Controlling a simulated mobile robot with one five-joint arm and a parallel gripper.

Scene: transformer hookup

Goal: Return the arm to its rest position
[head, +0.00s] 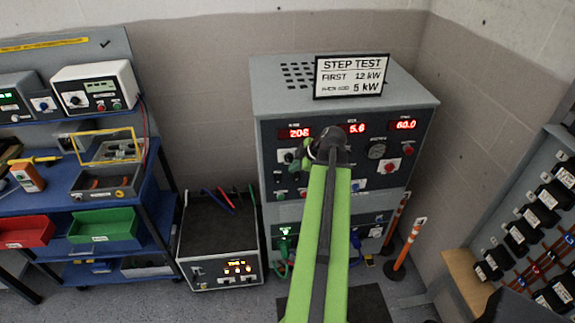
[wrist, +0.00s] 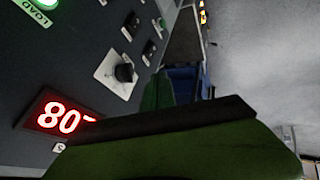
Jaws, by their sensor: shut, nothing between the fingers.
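My green arm reaches up the middle of the head view, in front of the grey test cabinet (head: 280,100). My gripper (head: 318,152) is at the arm's far end, close to the cabinet's front panel, and is shut and empty. The arm hides part of the panel. In the wrist view a green and black part of my own arm fills the lower middle.
The blue shelf bench (head: 150,190) with bins stands at left. A grey power unit (head: 220,240) sits on the floor left of the cabinet. Orange-white posts (head: 409,243) stand right of it. A rack of black devices (head: 530,215) is at far right.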

